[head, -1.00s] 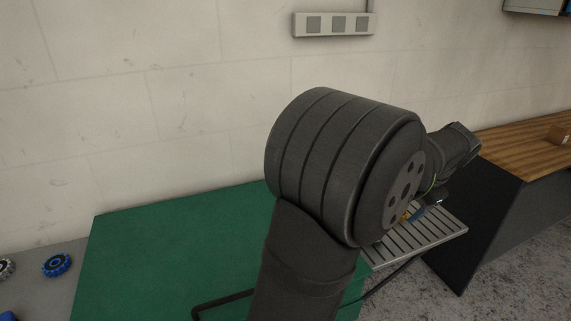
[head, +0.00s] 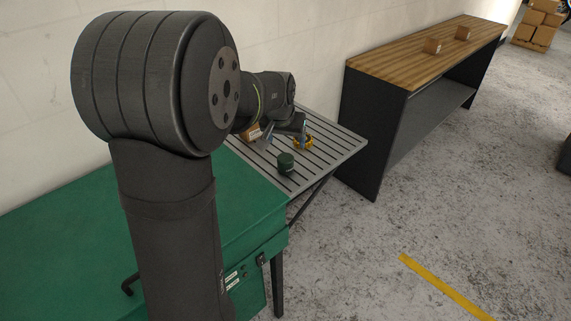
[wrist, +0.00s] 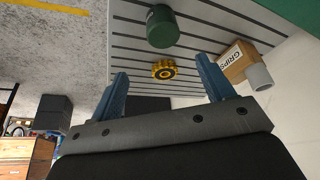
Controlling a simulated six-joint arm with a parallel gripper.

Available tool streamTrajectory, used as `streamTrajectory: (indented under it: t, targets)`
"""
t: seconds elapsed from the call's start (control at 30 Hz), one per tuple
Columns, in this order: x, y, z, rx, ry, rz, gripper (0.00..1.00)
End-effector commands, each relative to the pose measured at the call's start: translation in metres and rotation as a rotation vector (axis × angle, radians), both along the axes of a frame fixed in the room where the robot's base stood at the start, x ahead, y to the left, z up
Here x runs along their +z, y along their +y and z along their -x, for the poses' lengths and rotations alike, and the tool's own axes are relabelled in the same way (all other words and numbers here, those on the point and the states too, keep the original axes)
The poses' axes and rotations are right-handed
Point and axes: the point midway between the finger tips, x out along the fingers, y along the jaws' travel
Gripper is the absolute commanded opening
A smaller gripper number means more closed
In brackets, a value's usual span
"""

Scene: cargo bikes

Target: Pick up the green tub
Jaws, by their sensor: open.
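The green tub (head: 286,163) stands upright on the grey slatted shelf (head: 338,143), near its front left edge in the head view. In the wrist view the green tub (wrist: 162,28) is at the top, beyond my fingertips and apart from them. My gripper (wrist: 159,82) is open and empty, with its two blue fingers spread. In the head view my gripper (head: 286,134) is above the slatted shelf, behind the tub, partly hidden by my own arm.
A yellow toothed wheel (wrist: 164,69) lies on the shelf near the tub; it also shows in the head view (head: 303,143). A wooden-topped bench (head: 400,57) is to the right, beyond a gap.

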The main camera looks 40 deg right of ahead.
Motion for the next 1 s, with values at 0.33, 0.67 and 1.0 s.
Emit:
streamTrajectory:
  t: [0.33,0.67,1.0]
  targets:
    - [-0.051,-0.017,-0.011,-0.002,0.0,-0.002,0.74]
    - [-0.077,-0.016,-0.017,-0.001,0.001,-0.004,0.74]
    - [-0.105,-0.023,-0.024,-0.001,-0.001,-0.002,0.74]
